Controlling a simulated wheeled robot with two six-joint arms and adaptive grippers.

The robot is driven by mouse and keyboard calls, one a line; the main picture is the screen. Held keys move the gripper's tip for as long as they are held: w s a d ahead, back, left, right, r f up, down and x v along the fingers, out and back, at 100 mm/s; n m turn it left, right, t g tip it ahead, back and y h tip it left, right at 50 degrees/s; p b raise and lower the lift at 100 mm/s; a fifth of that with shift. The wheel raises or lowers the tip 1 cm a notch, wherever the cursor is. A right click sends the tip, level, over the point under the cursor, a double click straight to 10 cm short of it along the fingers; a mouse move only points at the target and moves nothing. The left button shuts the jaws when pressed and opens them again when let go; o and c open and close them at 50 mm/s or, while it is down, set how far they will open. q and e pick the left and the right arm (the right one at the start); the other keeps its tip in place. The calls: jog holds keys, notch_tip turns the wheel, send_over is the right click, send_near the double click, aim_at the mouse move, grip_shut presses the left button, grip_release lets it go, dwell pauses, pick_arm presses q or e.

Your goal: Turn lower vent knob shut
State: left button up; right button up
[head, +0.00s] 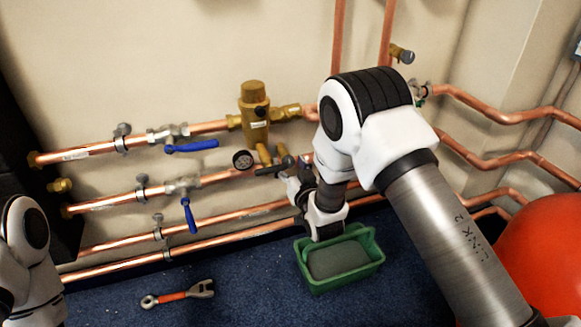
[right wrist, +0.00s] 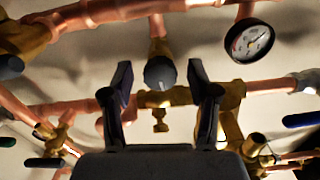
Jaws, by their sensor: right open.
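In the right wrist view, a round dark grey knob (right wrist: 160,72) sits on a brass fitting on the copper pipework. My right gripper (right wrist: 160,66) is open, with one dark finger on each side of the knob and a visible gap to each. I cannot tell how far the fingertips reach along the knob. In the head view, the right gripper (head: 283,168) is at the pipes just right of the gauge, and its wrist partly hides the fittings there. My left arm shows at the left edge, but its gripper is out of view.
A pressure gauge (head: 243,159) is close beside the right gripper. A brass valve body (head: 254,105) stands above it. Blue lever handles (head: 191,146) are on the pipes to the left. A green tub (head: 340,280), red-handled wrench (head: 178,295) and red tank (head: 548,255) are below.

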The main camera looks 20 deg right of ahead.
grip_shut()
jog(key=shift+r+m+p, duration=0.25)
jog(key=shift+m+p, duration=0.05)
jog(key=shift+p, duration=0.25)
jog(key=shift+m+p, duration=0.3)
jog(key=shift+f, duration=0.25)
grip_release()
jog(key=shift+s, duration=0.1)
jog(key=s, duration=1.2)
jog(key=shift+d, duration=0.2)
